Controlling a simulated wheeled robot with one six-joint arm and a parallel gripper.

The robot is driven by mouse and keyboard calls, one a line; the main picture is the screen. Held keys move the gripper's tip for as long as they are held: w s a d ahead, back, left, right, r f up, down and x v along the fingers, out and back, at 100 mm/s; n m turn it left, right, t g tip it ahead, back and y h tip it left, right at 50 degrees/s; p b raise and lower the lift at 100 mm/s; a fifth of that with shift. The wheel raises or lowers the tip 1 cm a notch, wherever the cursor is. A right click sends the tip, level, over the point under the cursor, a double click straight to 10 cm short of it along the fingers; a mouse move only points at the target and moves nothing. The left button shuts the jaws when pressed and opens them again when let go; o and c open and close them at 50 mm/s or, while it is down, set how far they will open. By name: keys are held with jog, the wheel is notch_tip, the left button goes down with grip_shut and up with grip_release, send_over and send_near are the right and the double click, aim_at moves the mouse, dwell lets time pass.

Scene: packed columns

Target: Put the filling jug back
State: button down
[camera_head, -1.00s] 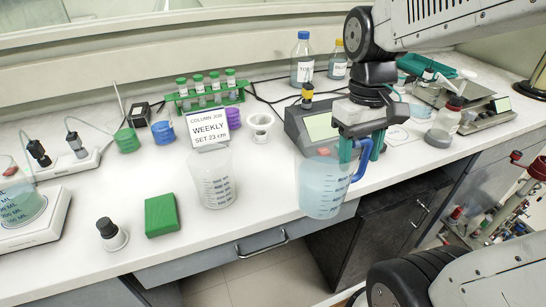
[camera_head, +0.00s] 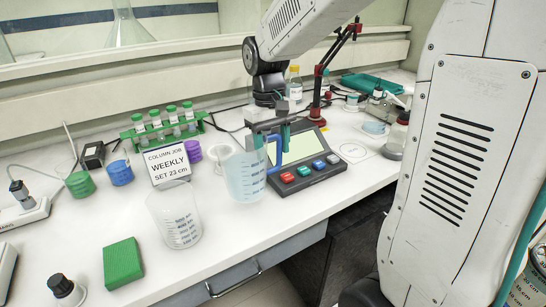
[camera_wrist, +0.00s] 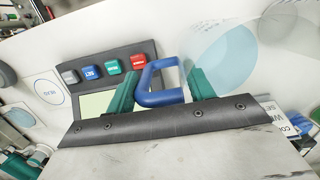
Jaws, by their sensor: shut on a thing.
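The jug (camera_head: 245,178) is clear, with pale blue liquid, printed marks and a blue handle. My gripper (camera_head: 279,150) is shut on the handle, and the jug hangs upright or nearly so beside the left end of the display box. The wrist view shows the handle between the green fingers of my gripper (camera_wrist: 160,86), with the jug (camera_wrist: 222,58) to their right. The jug's height above the bench is hard to tell. A round outline (camera_head: 361,150) is marked on the bench right of the display box. It also shows in the wrist view (camera_wrist: 47,94) with a small blue label.
The display box (camera_head: 318,172) with coloured buttons stands close to the jug. A green tube rack (camera_head: 165,130) is behind.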

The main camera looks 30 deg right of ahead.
aim_at(273, 169)
jog(key=shift+f, duration=2.15)
jog(key=c, duration=0.6)
grip_release()
jog(key=shift+o, duration=0.2)
jog(key=shift+r, duration=0.1)
jog(key=r, duration=0.8)
jog(key=w+r, duration=0.1)
jog(key=r, duration=0.3)
jog(key=shift+a+r, duration=0.1)
jog(key=shift+r, duration=0.3)
jog(key=s+a+f+t, duration=0.1)
jog(key=s+a+f, duration=0.1)
jog(key=s, duration=0.9)
jog(key=s+a+f+t, duration=0.1)
jog(key=s+a+f, duration=0.1)
jog(key=s, duration=0.9)
jog(key=shift+s+f+t, duration=0.25)
jog(key=shift+s+t, duration=0.15)
